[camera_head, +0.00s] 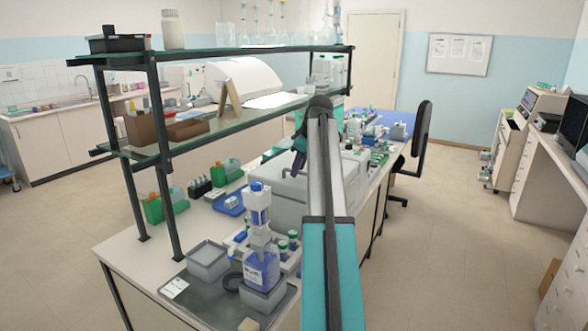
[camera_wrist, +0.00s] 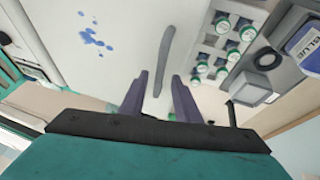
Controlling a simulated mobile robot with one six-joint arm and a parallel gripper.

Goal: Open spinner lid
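The spinner appears to be the pale grey boxy machine (camera_head: 285,200) on the bench, partly hidden behind my arm. In the wrist view a pale surface (camera_wrist: 125,55), which looks like its top, carries a slim curved grey bar (camera_wrist: 165,48) like a handle. Blue spots (camera_wrist: 92,35) mark this surface. My gripper (camera_wrist: 160,80) is open and empty, its two dark purple fingers apart. The bar lies just beyond the fingertips, roughly in line with the gap between them. In the head view my gripper (camera_head: 299,150) is over the machine. The lid's edges are not clear.
Several green-capped vials (camera_wrist: 222,70) stand in a grey rack beside the pale surface. A bottle of blue liquid (camera_head: 262,268) and a grey tub (camera_head: 208,262) stand at the bench's near end. A glass shelf (camera_head: 220,130) on dark posts rises to the left.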

